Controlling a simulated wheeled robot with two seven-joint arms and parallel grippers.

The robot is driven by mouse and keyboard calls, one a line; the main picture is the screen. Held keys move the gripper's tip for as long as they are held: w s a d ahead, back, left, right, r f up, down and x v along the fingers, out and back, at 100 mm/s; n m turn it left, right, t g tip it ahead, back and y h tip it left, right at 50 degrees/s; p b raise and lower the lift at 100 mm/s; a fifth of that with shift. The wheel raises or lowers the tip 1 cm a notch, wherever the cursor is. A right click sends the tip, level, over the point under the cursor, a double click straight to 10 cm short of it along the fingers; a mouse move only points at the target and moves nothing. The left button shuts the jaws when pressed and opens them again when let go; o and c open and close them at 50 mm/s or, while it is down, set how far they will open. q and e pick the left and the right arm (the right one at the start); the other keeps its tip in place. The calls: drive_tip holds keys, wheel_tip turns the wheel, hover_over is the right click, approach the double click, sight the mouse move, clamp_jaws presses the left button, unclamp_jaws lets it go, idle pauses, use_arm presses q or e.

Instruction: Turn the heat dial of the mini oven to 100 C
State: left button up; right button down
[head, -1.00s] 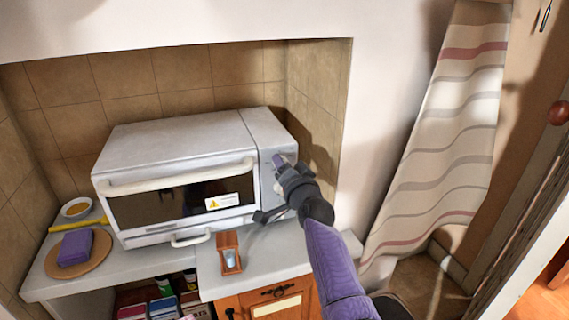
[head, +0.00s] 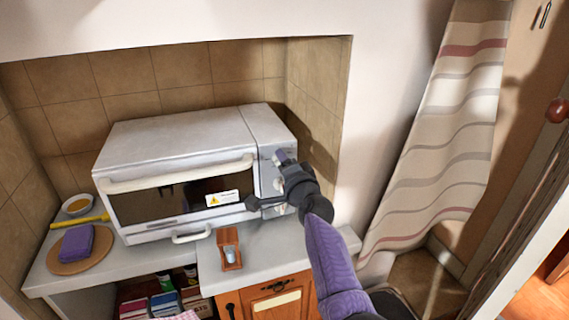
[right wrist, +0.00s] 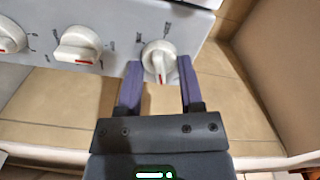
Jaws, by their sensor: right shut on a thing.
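The white mini oven (head: 180,143) stands in a tiled niche, its control panel at its right end. In the right wrist view three white dials with red marks show: a left dial (right wrist: 10,38), a middle dial (right wrist: 77,44) and a right dial (right wrist: 160,56). My right gripper (right wrist: 158,68) has its purple fingers on either side of the right dial, shut on it. In the head view my right gripper (head: 282,160) is at the upper part of the panel and hides much of it. The printed marks are too small to read. My left gripper is not in view.
A wooden holder (head: 229,249) stands on the counter (head: 280,238) before the oven. A purple block (head: 82,241) lies on a round board at the left, near a small bowl (head: 77,205) and a yellow stick-like thing (head: 80,221). A striped curtain (head: 440,150) hangs at the right.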

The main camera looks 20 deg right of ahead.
drive_tip(key=shift+c, duration=1.3)
unclamp_jaws()
drive_tip(key=s+p, duration=0.4)
drive_tip(key=s, duration=0.6)
drive_tip(key=shift+d, duration=0.15)
drive_tip(key=shift+f, duration=0.1)
